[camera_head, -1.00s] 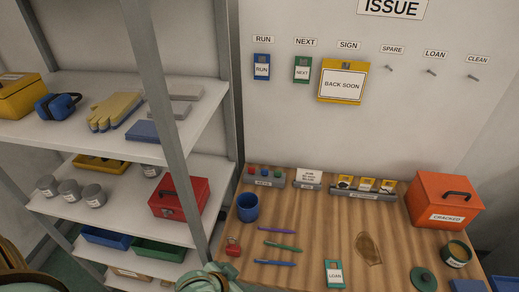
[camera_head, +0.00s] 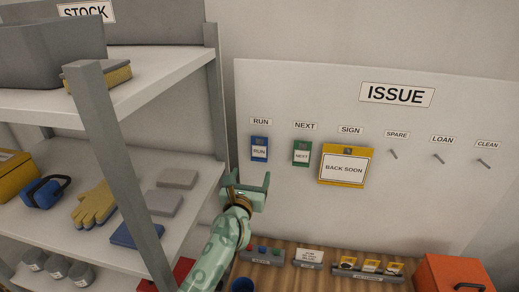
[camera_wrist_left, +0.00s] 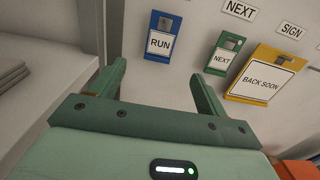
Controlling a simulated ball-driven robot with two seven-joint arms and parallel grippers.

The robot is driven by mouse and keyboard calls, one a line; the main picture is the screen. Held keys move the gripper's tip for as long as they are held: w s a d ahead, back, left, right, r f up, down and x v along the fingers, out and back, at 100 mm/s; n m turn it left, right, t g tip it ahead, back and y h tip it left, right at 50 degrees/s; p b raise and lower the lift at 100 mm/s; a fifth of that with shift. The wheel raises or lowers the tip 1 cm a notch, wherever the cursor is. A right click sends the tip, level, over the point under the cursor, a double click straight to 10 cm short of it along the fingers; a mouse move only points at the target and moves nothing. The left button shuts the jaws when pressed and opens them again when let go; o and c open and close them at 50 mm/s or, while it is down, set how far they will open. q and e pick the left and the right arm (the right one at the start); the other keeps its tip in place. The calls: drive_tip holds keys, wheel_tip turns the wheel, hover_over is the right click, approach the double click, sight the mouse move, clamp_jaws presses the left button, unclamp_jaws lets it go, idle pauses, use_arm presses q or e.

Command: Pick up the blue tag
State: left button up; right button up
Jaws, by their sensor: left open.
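The blue tag (camera_head: 259,149), marked RUN, hangs on the white wall board under the RUN label. My left gripper (camera_head: 247,182) is open and empty, just below and a little left of the tag in the head view. In the left wrist view the blue tag (camera_wrist_left: 161,37) shows beyond the two green fingers (camera_wrist_left: 160,85), in the gap between them and apart from them. My right gripper is not in view.
A green NEXT tag (camera_head: 301,153) and a yellow BACK SOON sign (camera_head: 345,166) hang to the right. A grey shelf post (camera_head: 216,92) stands close on the left. Below is a wooden table (camera_head: 317,281) with an orange box (camera_head: 452,275).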

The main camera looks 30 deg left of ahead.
use_arm(q)
approach(259, 150)
drive_tip(key=w+f, duration=0.1)
drive_tip(key=w, duration=0.1)
drive_tip(key=x, duration=0.5)
drive_tip(key=shift+a+r, duration=0.2)
drive_tip(key=shift+r, duration=0.2)
drive_tip(key=shift+w+a, duration=0.15)
drive_tip(key=shift+w, duration=0.25)
drive_tip(key=shift+s, duration=0.2)
drive_tip(key=c, duration=0.7)
drive_tip(key=shift+w, duration=0.1)
drive_tip(key=c, duration=0.3)
